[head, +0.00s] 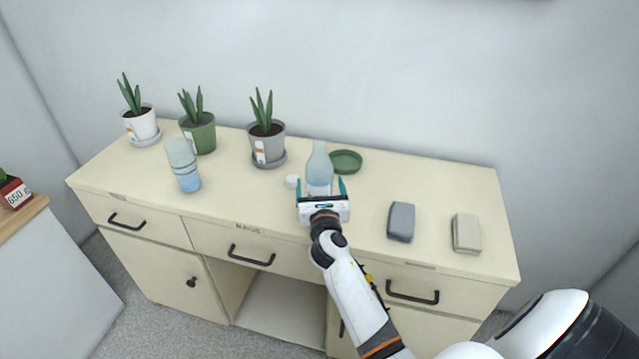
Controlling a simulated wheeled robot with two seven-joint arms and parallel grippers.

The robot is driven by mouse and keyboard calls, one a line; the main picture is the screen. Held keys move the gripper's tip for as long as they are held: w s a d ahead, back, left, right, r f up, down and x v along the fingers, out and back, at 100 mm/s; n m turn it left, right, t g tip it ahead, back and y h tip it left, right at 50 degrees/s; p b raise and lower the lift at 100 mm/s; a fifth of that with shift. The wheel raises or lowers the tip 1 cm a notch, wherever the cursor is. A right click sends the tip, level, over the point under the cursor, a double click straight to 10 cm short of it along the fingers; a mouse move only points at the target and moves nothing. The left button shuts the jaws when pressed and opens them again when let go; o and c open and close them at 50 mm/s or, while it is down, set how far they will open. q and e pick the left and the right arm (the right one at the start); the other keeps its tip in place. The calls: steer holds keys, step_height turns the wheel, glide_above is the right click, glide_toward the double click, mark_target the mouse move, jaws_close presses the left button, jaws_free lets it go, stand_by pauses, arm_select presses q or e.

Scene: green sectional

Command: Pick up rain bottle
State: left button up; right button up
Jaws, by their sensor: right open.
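A pale blue translucent bottle (319,168) stands upright on the cream cabinet top, near its middle. My right gripper (320,188) reaches over the cabinet from the front. Its jaws are open, with one teal finger on each side of the bottle's lower part. The gripper body hides the bottle's base, and I cannot tell whether the fingers touch it. My left gripper does not show.
The cabinet top (350,217) holds a blue glass-like container (184,165), several potted plants, a small white lid-like piece (292,181), a green dish (346,161), a grey block (401,221) and a beige block (466,233). The wall stands behind.

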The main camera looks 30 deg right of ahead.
mark_target(319, 146)
steer(key=shift+x, duration=1.25)
steer(key=shift+w, duration=0.25)
steer(key=c, duration=1.2)
step_height(319, 146, up, 10)
steer(key=p, duration=0.3)
steer(key=shift+p, duration=0.3)
